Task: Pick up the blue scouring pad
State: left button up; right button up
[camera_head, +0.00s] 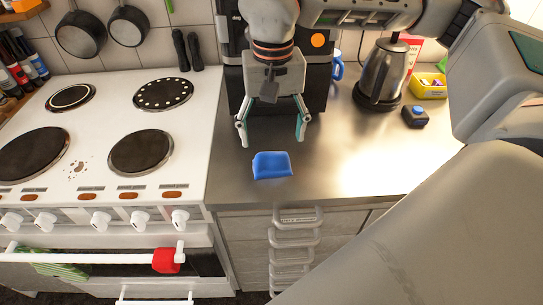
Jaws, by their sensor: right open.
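The blue scouring pad (271,165) lies on the metal counter near its front edge, to the right of the cooker. My right gripper (272,136) is open and empty, with its fingers pointing down and spread apart. In the picture its fingertips are just above and behind the pad, and nothing is between them. I cannot tell its exact height over the counter. My left gripper is not in view.
A white cooker (98,145) fills the left side. A black machine (316,88) stands behind the gripper. A kettle (380,75), a small dark box (415,117) and a yellow tray (432,91) stand at the back right. The counter (345,165) right of the pad is clear.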

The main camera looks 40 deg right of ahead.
aim_at(272, 154)
notch_tip(272, 154, down, 7)
jog(key=shift+w+r, duration=0.1)
jog(key=c, duration=1.2)
